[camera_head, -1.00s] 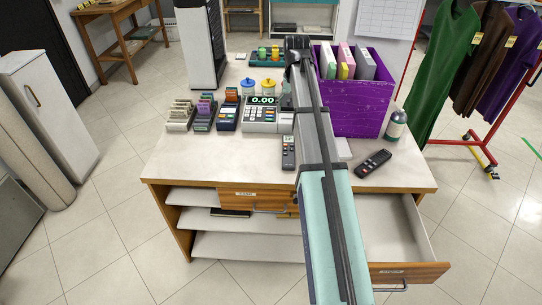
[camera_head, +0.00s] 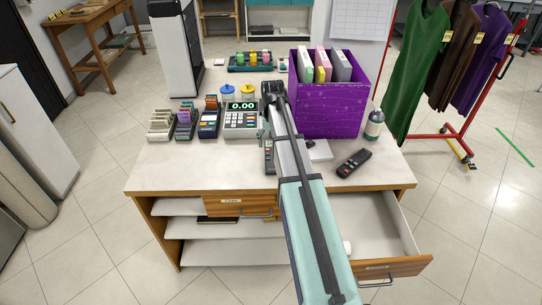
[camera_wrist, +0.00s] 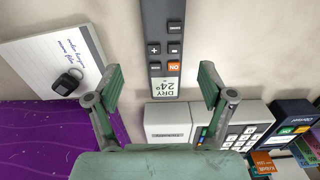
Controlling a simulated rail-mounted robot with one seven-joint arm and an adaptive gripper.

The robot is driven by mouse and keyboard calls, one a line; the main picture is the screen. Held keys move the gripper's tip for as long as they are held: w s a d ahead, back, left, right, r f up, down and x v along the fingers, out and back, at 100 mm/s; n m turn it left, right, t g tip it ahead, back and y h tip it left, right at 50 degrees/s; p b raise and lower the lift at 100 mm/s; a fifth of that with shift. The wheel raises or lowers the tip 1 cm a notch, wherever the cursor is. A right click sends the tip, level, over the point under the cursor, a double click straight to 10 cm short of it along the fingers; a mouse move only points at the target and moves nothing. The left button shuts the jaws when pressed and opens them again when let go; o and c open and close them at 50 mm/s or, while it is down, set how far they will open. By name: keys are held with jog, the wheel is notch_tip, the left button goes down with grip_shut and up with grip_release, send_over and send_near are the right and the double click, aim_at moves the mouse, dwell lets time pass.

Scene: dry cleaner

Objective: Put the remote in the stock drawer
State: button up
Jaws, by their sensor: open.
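A grey remote with a small display reading DRY 24° (camera_wrist: 160,45) lies on the counter. In the wrist view it lies between the fingers of my gripper (camera_wrist: 160,84), which is open and holds nothing. In the head view this remote (camera_head: 269,160) is partly hidden by my arm.
A purple bin with folders (camera_head: 330,112) stands right of my arm, with a bottle (camera_head: 374,125) beside it. A notepad (camera_wrist: 55,60) lies beside the grey remote. The register (camera_head: 241,120) and card terminal (camera_head: 208,122) stand left. The counter's left front (camera_head: 190,170) is clear.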

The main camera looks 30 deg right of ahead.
aim_at(271, 154)
jog(key=shift+w+a+f+p, duration=0.15)
jog(key=shift+f+p, duration=0.25)
jog(key=shift+f, duration=0.9)
jog(key=shift+s+a+f+p, duration=0.1)
jog(key=shift+f+p, duration=0.25)
jog(key=shift+f, duration=0.95)
jog(key=c, duration=1.5)
jog(key=shift+o, duration=0.2)
jog(key=shift+r, duration=0.1)
